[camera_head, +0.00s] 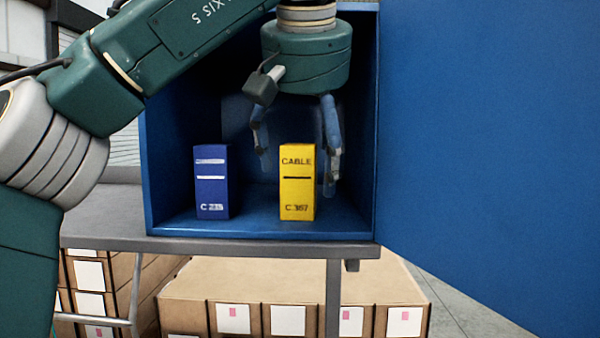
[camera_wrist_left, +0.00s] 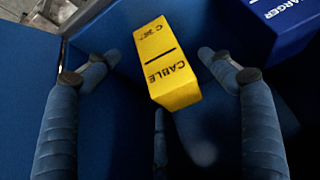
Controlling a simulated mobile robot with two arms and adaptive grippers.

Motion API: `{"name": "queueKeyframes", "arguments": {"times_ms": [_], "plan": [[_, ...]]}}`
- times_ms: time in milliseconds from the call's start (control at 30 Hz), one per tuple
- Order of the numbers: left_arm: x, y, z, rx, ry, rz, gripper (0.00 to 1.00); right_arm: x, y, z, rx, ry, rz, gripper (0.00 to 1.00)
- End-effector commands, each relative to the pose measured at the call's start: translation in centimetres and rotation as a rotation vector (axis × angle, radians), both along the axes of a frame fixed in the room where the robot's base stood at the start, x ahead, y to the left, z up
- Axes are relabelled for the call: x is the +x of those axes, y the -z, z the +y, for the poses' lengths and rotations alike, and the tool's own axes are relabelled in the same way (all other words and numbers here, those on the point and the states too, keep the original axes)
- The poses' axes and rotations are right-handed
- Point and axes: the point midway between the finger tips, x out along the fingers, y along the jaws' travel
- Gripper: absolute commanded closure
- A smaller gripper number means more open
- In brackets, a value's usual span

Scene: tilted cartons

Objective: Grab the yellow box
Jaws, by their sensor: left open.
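The yellow box (camera_head: 297,190), marked CABLE, stands upright on the floor of a blue cabinet, right of its middle. My left gripper (camera_head: 296,170) reaches down from above, behind the box, with its fingers spread to either side of it. In the left wrist view the yellow box (camera_wrist_left: 166,62) lies between the open fingers (camera_wrist_left: 160,72), with a gap on both sides. No finger visibly touches it. A third finger shows low in the middle of that view. My right gripper is not in view.
A blue box (camera_head: 211,190) stands left of the yellow one; it also shows in the left wrist view (camera_wrist_left: 272,25). The blue cabinet (camera_head: 260,228) has side walls close by, and its door (camera_head: 490,130) is open to the right. Cartons (camera_head: 270,285) are below the table.

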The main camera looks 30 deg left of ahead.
Motion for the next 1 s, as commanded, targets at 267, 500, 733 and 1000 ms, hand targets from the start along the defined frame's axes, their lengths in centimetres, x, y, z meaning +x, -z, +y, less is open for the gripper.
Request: {"name": "queueKeyframes", "arguments": {"times_ms": [267, 500, 733, 1000], "plan": [[1.9, 2.3, 1.0, -0.001, -0.001, 0.001, 0.19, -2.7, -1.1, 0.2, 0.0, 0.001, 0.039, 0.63], [1.9, 2.5, 1.0, -0.002, -0.001, -0.001, 0.19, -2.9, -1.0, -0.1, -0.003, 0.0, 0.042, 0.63], [1.9, 2.5, 1.0, -0.002, -0.001, 0.0, 0.64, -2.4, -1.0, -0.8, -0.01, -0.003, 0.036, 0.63], [1.9, 2.5, 1.0, -0.001, -0.002, 0.0, 0.75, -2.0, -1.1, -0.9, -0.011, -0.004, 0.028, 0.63]]}}
